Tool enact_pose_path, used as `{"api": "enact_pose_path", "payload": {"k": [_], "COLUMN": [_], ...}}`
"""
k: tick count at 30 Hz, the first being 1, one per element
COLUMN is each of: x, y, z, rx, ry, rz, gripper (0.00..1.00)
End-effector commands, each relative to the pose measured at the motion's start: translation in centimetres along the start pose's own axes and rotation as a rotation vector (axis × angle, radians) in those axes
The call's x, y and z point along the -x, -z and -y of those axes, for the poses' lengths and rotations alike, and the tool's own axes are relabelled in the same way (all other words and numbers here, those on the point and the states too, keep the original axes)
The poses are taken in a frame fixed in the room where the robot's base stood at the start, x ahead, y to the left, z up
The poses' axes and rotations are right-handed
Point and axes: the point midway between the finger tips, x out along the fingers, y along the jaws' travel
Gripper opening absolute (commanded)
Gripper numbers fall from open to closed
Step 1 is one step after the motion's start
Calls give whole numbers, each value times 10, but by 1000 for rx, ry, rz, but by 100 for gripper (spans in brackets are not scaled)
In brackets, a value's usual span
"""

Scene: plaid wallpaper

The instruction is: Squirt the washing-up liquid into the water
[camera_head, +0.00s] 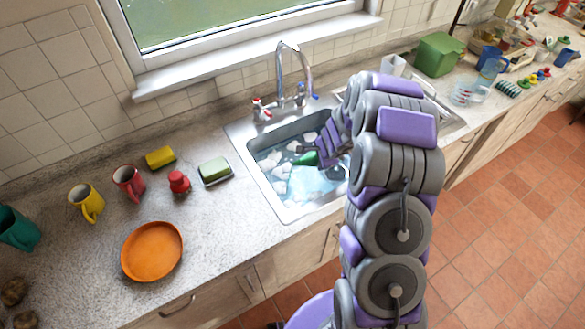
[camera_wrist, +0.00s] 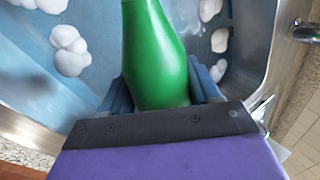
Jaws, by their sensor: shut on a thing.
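A green bottle (camera_wrist: 155,50) is held between the jaws of my gripper (camera_wrist: 162,90), which is shut on it. In the head view the green bottle (camera_head: 306,158) shows over the sink, lying roughly sideways, and my gripper (camera_head: 318,156) partly covers it. The metal sink (camera_head: 284,211) holds bluish water (camera_head: 312,184) with several white foam clumps (camera_head: 277,176). My arm hides the right part of the sink. I cannot tell whether liquid is coming out of the bottle; its tip is out of the wrist view.
A tap (camera_head: 281,75) stands behind the sink. A green box (camera_head: 437,54) stands right.

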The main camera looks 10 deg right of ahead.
Motion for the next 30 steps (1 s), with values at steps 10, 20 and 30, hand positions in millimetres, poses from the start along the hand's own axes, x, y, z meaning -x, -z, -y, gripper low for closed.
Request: {"api": "enact_pose_path", "payload": {"k": [10,20,30], "x": [-23,-32,-40], "y": [3,0,-1], "z": [-9,-14,-18], "rx": [-120,-161,-201], "ry": [13,16,17], "rz": [224,314,389], "gripper": [23,23,23]}}
